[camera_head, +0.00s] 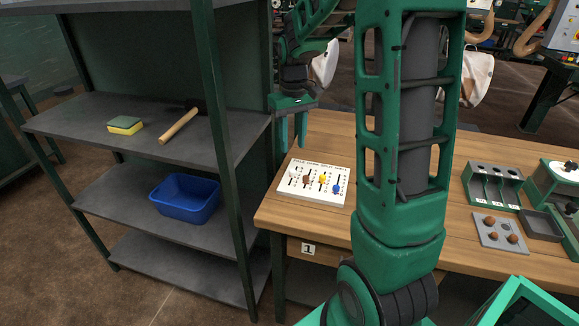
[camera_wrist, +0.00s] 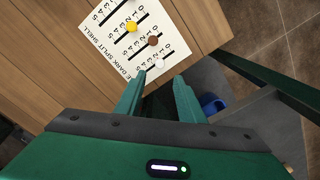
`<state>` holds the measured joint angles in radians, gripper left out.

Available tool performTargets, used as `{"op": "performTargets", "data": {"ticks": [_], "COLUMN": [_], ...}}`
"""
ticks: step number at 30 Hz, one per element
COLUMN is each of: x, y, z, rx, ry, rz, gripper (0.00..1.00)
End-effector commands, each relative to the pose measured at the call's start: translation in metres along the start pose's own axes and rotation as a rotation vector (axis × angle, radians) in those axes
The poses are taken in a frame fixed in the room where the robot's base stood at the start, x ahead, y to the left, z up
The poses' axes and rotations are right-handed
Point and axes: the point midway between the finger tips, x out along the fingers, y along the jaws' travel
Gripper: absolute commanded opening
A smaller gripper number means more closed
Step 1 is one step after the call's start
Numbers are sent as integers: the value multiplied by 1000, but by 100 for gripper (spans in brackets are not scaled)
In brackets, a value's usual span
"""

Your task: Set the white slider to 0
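The white slider panel (camera_head: 318,198) lies on the wooden table's left corner, with numbered scales and several coloured knobs. The white slider knob (camera_head: 292,182) is the leftmost on the panel. In the wrist view the white knob (camera_wrist: 159,64) shows just beyond my fingertips, beside the brown knob (camera_wrist: 153,41). I cannot tell exactly which number it stands at. My gripper (camera_head: 292,148) points down above the panel's far left side. In the wrist view my gripper (camera_wrist: 159,76) is open and empty, its two fingers apart, with the white knob seen between and ahead of the tips.
A dark shelf (camera_head: 75,118) stands left of the table, holding a sponge (camera_head: 125,125), a hammer (camera_head: 180,126) and a blue bin (camera_head: 185,198). A green slotted rack (camera_head: 492,184) and a grey tray (camera_head: 500,232) stand on the table's right. My arm hides the table's middle.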

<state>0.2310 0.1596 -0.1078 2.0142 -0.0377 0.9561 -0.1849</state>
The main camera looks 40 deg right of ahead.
Motion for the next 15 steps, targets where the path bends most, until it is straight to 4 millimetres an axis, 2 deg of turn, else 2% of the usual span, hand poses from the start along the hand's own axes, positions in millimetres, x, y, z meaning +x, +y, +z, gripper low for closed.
{"op": "performTargets", "data": {"ticks": [9, 15], "x": [57, 81], "y": [0, 0], "z": [2, 1], "rx": [1, 1], "ry": [-5, -3], "rz": [-1, 0], "gripper": [35, 35]}}
